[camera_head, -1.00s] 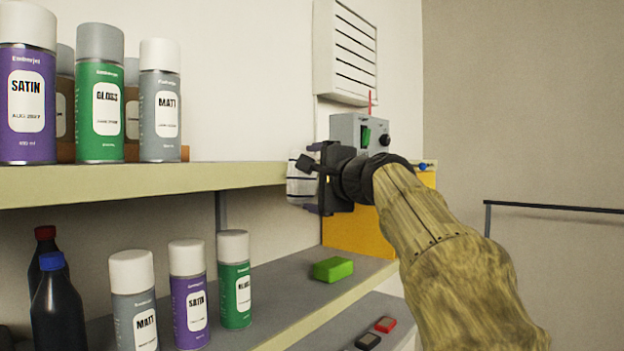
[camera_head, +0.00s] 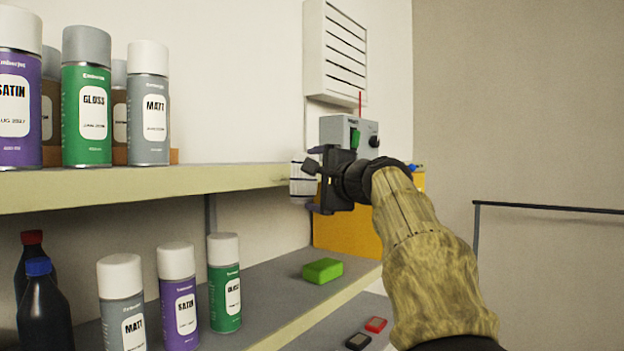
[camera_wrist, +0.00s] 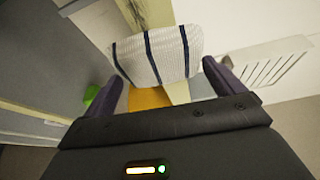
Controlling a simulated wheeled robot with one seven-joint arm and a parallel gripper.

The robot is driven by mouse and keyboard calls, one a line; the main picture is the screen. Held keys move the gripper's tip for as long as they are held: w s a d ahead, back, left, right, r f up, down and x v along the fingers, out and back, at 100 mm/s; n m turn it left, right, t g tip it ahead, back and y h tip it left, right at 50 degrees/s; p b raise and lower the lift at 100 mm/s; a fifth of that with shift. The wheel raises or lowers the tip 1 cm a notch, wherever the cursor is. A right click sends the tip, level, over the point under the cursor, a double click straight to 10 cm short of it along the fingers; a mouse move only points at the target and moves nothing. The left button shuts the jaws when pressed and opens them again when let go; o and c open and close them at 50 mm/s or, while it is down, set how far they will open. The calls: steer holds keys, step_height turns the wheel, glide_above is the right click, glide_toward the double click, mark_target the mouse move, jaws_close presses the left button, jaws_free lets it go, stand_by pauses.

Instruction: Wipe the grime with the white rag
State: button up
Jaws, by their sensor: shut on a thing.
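The white rag (camera_wrist: 158,55) with dark stripes is held between the two fingers of my gripper (camera_wrist: 165,90), which is shut on it in the wrist view. In the head view the rag (camera_head: 302,178) shows at the end of the upper shelf, just left of my gripper (camera_head: 312,182). I cannot tell whether the rag touches the shelf end.
The upper shelf (camera_head: 150,190) holds several spray cans. The lower shelf (camera_head: 285,290) holds more cans, dark bottles (camera_head: 42,305) and a green block (camera_head: 322,270). A rail (camera_head: 545,206) is at right.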

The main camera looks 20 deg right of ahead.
steer(key=shift+w+d, duration=0.5)
steer(key=shift+d, duration=0.1)
steer(key=w+d, duration=0.1)
steer(key=w+d+p, duration=0.1)
steer(key=d, duration=0.1)
stand_by(0.4)
steer(key=shift+a, duration=0.1)
stand_by(0.4)
steer(key=shift+s+a+b, duration=0.25)
steer(key=shift+s+a, duration=0.25)
steer(key=shift+a, duration=0.2)
steer(key=shift+s+a+b, duration=0.2)
steer(key=shift+s+a, duration=0.3)
steer(key=shift+a, duration=0.2)
steer(key=shift+s, duration=0.1)
steer(key=shift+s+a+b, duration=0.25)
steer(key=shift+s+a, duration=0.25)
steer(key=shift+a, duration=0.2)
steer(key=shift+s+a+b, duration=0.2)
steer(key=shift+s+a, duration=0.3)
steer(key=shift+a, duration=0.15)
